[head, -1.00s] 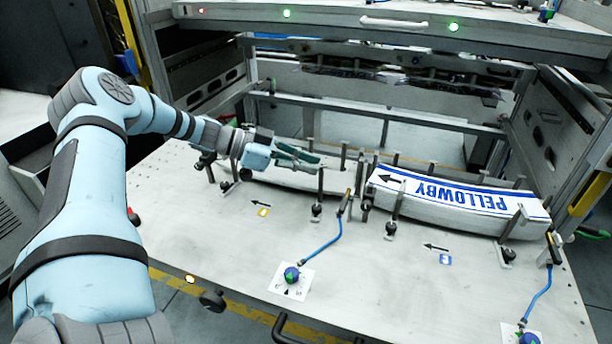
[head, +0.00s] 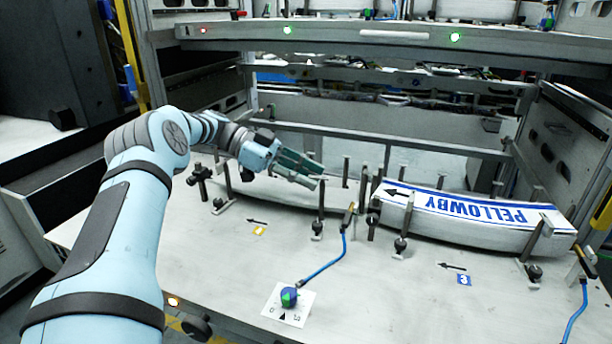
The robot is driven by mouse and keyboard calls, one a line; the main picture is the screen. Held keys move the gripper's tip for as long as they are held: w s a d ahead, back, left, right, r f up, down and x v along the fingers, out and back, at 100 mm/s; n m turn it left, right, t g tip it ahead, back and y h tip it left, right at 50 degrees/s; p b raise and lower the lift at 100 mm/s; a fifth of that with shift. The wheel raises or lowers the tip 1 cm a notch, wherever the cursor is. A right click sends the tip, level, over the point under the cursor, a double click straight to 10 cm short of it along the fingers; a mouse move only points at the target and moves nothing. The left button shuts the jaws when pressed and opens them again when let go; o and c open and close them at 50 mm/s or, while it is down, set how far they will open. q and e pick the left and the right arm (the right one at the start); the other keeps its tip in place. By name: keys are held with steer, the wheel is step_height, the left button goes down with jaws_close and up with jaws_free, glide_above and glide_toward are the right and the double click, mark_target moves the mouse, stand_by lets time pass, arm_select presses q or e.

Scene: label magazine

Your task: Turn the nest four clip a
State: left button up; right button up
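My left gripper (head: 320,176) reaches in from the left over the left part of the shelf, its dark green fingers pointing right. The fingers look parted, with nothing seen between them. The tips are close to the top of an upright clip post (head: 321,212) with a black knob at its foot; I cannot tell whether they touch. More such clips stand in front of the right stack: one near its left end (head: 405,228) and one near its right end (head: 534,250). No readable mark names nest four or clip a. My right gripper is not in view.
A curved white label stack reading PELLOWBY (head: 475,212) lies in the right nest. A yellow tag (head: 259,230) and a blue tag (head: 463,280) mark the shelf (head: 390,300). A blue hose (head: 325,268) runs to a dial (head: 289,297). An upper shelf (head: 360,40) hangs above.

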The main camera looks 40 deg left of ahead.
arm_select(q)
step_height(320, 180, up, 10)
stand_by(0.5)
stand_by(0.4)
